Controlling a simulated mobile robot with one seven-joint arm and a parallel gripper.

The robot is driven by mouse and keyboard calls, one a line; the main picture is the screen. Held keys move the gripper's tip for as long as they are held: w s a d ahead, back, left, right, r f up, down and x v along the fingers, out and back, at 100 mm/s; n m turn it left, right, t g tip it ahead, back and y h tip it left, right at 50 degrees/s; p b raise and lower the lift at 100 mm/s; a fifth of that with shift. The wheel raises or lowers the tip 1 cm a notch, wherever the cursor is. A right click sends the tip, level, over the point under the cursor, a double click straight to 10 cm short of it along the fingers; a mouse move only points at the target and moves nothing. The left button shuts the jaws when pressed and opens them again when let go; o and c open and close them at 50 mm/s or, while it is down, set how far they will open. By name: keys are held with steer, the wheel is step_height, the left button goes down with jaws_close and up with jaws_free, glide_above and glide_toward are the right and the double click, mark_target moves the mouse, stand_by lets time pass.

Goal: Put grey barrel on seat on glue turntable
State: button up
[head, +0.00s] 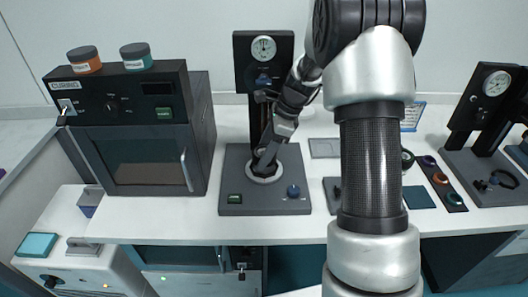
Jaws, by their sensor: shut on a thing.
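The glue turntable (235,180) is the dark grey base at the centre of the bench, with a column and a dial gauge behind. Its round seat is a pale ring (263,175) on the base. My gripper (266,160) points down and left, with its tips right over the seat. It is shut on a small dark grey piece, taken as the grey barrel. The fingers hide most of it. I cannot tell whether the barrel touches the seat.
A curing oven (140,130) stands close to the left, with an orange jar (85,62) and a teal jar (136,58) on top. A flat grey tray (324,148) lies right of the turntable. A second gauge stand (485,165) is far right.

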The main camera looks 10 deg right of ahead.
steer(key=shift+r, duration=0.1)
steer(key=o, duration=1.1)
steer(key=shift+f, duration=0.2)
